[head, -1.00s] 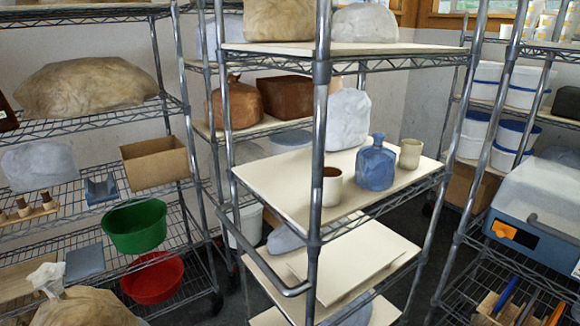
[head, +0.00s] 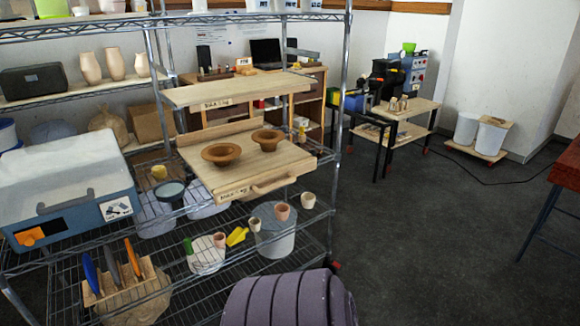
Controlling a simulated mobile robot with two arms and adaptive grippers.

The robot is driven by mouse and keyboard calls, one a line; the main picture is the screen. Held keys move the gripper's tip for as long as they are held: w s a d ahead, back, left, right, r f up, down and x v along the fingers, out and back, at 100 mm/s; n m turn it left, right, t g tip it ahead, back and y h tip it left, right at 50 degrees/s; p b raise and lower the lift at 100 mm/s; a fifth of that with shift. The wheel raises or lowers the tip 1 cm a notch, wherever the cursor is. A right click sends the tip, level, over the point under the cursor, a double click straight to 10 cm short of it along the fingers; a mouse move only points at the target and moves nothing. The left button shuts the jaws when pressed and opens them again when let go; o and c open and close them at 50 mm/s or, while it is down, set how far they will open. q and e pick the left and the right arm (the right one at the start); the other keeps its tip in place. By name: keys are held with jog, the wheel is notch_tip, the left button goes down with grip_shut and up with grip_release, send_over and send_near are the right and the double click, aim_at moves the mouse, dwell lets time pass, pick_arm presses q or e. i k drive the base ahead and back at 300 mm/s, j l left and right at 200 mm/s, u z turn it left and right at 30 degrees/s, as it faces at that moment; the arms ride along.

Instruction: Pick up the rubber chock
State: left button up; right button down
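I cannot make out a rubber chock anywhere in the head view. Neither of my grippers is in view.
A wire shelf rack fills the left, with a blue-and-white case (head: 70,195), a wooden board (head: 205,180) bearing two brown bowls (head: 221,154), and several small pots. A purple-grey ribbed object (head: 285,302) is at the bottom. A red table (head: 567,165) stands right; dark floor (head: 430,235) between is clear.

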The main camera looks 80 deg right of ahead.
aim_at(238, 234)
jog(key=z, duration=2.3)
